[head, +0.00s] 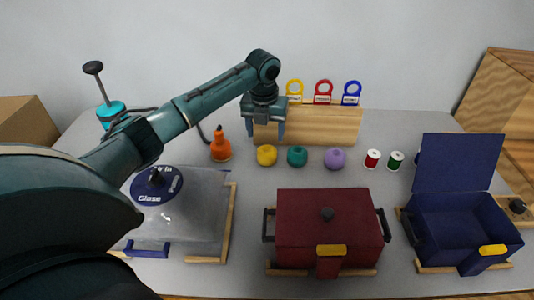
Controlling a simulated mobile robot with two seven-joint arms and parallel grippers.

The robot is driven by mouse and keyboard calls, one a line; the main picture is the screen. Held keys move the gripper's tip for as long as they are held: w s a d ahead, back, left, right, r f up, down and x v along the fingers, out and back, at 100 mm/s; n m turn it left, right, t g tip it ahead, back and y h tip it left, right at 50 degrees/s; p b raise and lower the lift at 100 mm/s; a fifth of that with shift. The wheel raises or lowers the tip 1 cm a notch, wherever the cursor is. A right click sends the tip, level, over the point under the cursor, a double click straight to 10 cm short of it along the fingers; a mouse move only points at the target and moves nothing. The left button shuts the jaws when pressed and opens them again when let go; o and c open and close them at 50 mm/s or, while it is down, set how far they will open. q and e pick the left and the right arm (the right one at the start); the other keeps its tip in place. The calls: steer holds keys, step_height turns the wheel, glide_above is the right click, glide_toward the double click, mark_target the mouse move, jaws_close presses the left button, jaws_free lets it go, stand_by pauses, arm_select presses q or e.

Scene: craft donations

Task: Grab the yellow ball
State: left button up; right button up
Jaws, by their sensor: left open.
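The yellow ball (266,155) sits on the grey table in the head view, at the left end of a row with a teal ball (297,156) and a purple ball (335,159). My left gripper (264,132) points down above and slightly behind the yellow ball. Its fingers are apart with nothing between them, and it does not touch the ball. My right gripper is not in view.
An orange bottle (220,146) stands left of the yellow ball. A wooden block (335,126) with coloured rings stands behind. A closed red box (300,230), an open blue box (455,220) and a clear-lidded case (200,210) are in front. Two spools (373,159) stand right.

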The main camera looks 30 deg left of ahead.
mark_target(267, 150)
arm_select(q)
steer(key=f, duration=0.4)
steer(key=shift+w+a+f, duration=0.1)
steer(key=shift+w+f, duration=0.2)
steer(key=f, duration=0.2)
steer(key=w+f, duration=0.1)
steer(key=f, duration=0.2)
steer(key=shift+a+b, duration=0.2)
steer(key=shift+b, duration=0.15)
steer(key=shift+c, duration=0.6)
steer(key=c, duration=0.6)
